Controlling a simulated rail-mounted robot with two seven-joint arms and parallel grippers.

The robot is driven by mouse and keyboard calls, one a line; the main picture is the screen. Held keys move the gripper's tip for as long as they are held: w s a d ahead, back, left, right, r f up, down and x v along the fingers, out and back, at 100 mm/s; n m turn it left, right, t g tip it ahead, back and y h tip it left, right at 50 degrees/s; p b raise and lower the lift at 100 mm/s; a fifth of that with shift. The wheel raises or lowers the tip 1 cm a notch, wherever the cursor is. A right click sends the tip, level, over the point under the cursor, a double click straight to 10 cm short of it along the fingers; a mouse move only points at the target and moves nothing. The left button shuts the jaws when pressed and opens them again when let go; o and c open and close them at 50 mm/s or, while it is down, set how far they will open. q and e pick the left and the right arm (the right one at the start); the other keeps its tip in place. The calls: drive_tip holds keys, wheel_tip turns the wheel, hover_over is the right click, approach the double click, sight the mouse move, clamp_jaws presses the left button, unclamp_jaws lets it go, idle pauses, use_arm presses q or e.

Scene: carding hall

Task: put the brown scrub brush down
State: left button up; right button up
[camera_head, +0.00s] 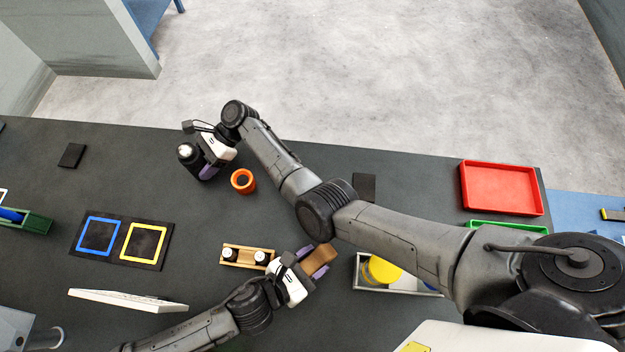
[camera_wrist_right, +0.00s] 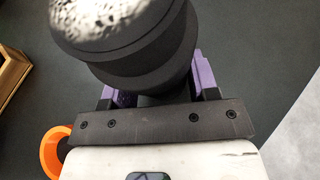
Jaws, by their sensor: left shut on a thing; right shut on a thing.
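My left gripper (camera_head: 313,265), with purple fingers, is shut on the brown scrub brush (camera_head: 322,254). The brush shows as a tan-brown block between the fingers, left of a grey tray; I cannot tell whether it touches the table. My right gripper (camera_head: 200,163) is shut on a black rounded object (camera_head: 187,151) with a pale top, over the back of the table. In the right wrist view this object (camera_wrist_right: 135,50) sits between the purple fingers and its top is speckled white.
An orange cup (camera_head: 243,181) stands beside my right gripper. A wooden holder (camera_head: 240,257) with small bottles is left of my left gripper. The grey tray (camera_head: 357,272) holds a yellow object. A mat (camera_head: 155,258) with blue and yellow squares lies left; a red tray (camera_head: 500,187) is at right.

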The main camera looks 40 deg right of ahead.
use_arm(q)
drive_tip(key=o, duration=1)
drive_tip(key=shift+o, duration=0.2)
drive_tip(key=shift+a+r, duration=0.2)
drive_tip(key=v, duration=1)
drive_tip(key=shift+a, duration=0.3)
drive_tip(key=shift+a+r, duration=0.25)
drive_tip(key=shift+a, duration=0.2)
drive_tip(key=shift+o, duration=0.4)
